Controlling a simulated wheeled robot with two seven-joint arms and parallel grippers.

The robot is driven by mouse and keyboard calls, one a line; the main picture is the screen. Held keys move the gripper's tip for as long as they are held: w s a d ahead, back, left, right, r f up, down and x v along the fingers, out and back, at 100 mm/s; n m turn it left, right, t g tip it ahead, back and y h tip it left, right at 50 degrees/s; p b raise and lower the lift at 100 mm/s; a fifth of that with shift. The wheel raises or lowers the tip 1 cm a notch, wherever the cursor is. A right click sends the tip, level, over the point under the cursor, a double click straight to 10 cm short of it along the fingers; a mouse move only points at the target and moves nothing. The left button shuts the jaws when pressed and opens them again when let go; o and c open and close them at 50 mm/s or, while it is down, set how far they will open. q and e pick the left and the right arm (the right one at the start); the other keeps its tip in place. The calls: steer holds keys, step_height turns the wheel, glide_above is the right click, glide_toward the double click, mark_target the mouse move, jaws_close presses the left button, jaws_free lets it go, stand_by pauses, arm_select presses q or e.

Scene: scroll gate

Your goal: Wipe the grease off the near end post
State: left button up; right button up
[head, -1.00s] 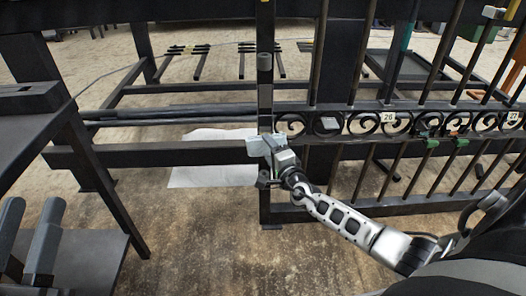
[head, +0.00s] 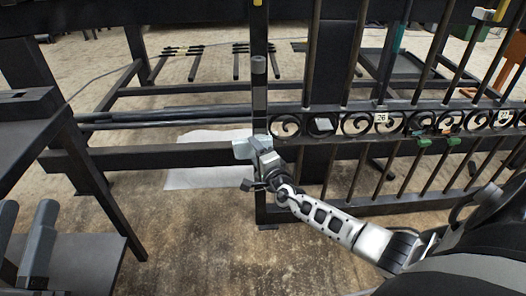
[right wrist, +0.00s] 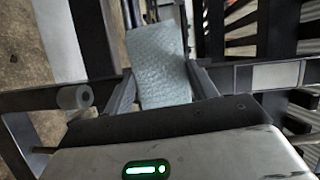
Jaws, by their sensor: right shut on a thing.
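The near end post (head: 259,105) is a dark upright at the left end of the scroll gate. No grease can be made out at this size. My right gripper (head: 252,152) is at the post, about level with the scroll band, and shut on a pale grey-blue textured pad (head: 242,149). The pad (right wrist: 160,65) also shows between the two fingers in the right wrist view. The pad overlaps the post in the picture; I cannot tell whether they touch. My left gripper is not in view.
The gate's scroll band (head: 345,123) with numbered tags and vertical bars extends right. A white sheet (head: 210,172) lies on the floor behind the rail. A dark table (head: 30,120) stands at left. A short white cylinder (right wrist: 75,97) shows in the right wrist view.

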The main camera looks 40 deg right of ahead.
steer(key=shift+w+r, duration=0.1)
steer(key=shift+r, duration=0.1)
steer(key=shift+s+a+r+p, duration=0.1)
steer(key=shift+s+a+p, duration=0.25)
steer(key=shift+s+p, duration=0.15)
steer(key=shift+s+a+p, duration=0.45)
steer(key=shift+s+p, duration=0.15)
steer(key=shift+s, duration=0.15)
steer(key=s, duration=0.1)
steer(key=s+a+p, duration=0.1)
steer(key=shift+s+a+f, duration=0.2)
steer(key=shift+s+a, duration=0.1)
steer(key=shift+s, duration=0.05)
steer(key=shift+s+a+p, duration=0.4)
steer(key=shift+s+p, duration=0.05)
steer(key=shift+s, duration=0.2)
steer(key=shift+s+a+p, duration=0.4)
steer(key=shift+s+p, duration=0.05)
steer(key=shift+s, duration=0.15)
